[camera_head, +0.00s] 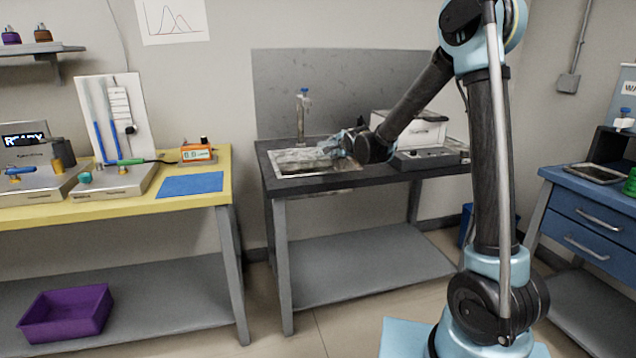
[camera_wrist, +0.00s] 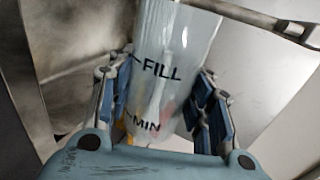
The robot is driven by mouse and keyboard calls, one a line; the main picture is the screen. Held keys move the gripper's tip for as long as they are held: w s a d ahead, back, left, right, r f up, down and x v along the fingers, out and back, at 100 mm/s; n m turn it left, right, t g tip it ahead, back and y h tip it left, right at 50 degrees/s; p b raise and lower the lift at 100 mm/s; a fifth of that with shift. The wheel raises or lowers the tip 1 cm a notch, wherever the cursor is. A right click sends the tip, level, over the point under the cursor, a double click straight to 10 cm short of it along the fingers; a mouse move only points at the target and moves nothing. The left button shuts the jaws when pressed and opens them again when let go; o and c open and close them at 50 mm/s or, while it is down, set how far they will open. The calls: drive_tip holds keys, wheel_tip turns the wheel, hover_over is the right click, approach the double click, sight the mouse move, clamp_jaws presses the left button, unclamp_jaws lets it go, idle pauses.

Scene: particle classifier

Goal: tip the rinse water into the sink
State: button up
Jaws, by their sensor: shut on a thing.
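A translucent beaker-like container (camera_wrist: 170,45) with black "FILL" and "MIN" marks sits between the blue finger pads in the wrist view. My gripper (camera_wrist: 166,105) is shut on it. The container looks tilted, and its water level is hard to make out. In the head view my gripper (camera_head: 338,146) is over the right part of the steel sink (camera_head: 300,170), and the container is too small there to tell apart. The sink's grey metal wall (camera_wrist: 75,50) also fills the left of the wrist view.
A tap (camera_head: 303,110) with a blue top stands behind the sink. A white and grey instrument (camera_head: 425,150) stands on the dark counter (camera_head: 380,178) right of the sink. A yellow bench (camera_head: 215,165) with devices is at the left, and a blue drawer cabinet (camera_head: 590,215) at the right.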

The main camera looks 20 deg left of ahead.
drive_tip(key=shift+w+d+f+m+y+b, duration=0.2)
drive_tip(key=shift+f+m+y+b, duration=0.1)
drive_tip(key=shift+f+m, duration=0.3)
drive_tip(key=shift+w+d+r+m+g+y+b, duration=0.2)
drive_tip(key=shift+w+d+m+g+y+b, duration=0.15)
drive_tip(key=shift+d+m, duration=0.25)
drive_tip(key=shift+a+f+m+g+y+b, duration=0.1)
drive_tip(key=shift+f+m+g+y+b, duration=0.15)
drive_tip(key=shift+f+m+y+b, duration=0.7)
drive_tip(key=shift+f+m, duration=0.2)
drive_tip(key=shift+m, duration=0.15)
drive_tip(key=shift+s+a+r+m+y, duration=0.1)
drive_tip(key=shift+r+m+y, duration=0.15)
drive_tip(key=shift+m, duration=0.3)
drive_tip(key=shift+s+a+r+m+y, duration=0.15)
drive_tip(key=shift+m+y, duration=0.2)
drive_tip(key=shift+m, duration=0.2)
drive_tip(key=d+m, duration=0.1)
drive_tip(key=w+r+m+y+b, duration=0.1)
drive_tip(key=m, duration=0.1)
drive_tip(key=shift+d+r+y, duration=0.1)
drive_tip(key=shift+d+y, duration=0.2)
drive_tip(key=shift+d, duration=0.05)
drive_tip(key=shift+w+d+r+m+y+b, duration=0.25)
drive_tip(key=shift+r+m+y+b, duration=0.15)
drive_tip(key=shift+m, duration=0.35)
drive_tip(key=shift+w+d+r+m+y+b, duration=0.1)
drive_tip(key=shift+d+r+m+y+b, duration=0.1)
drive_tip(key=shift+r+m+y+b, duration=0.4)
drive_tip(key=shift+f+m, duration=0.25)
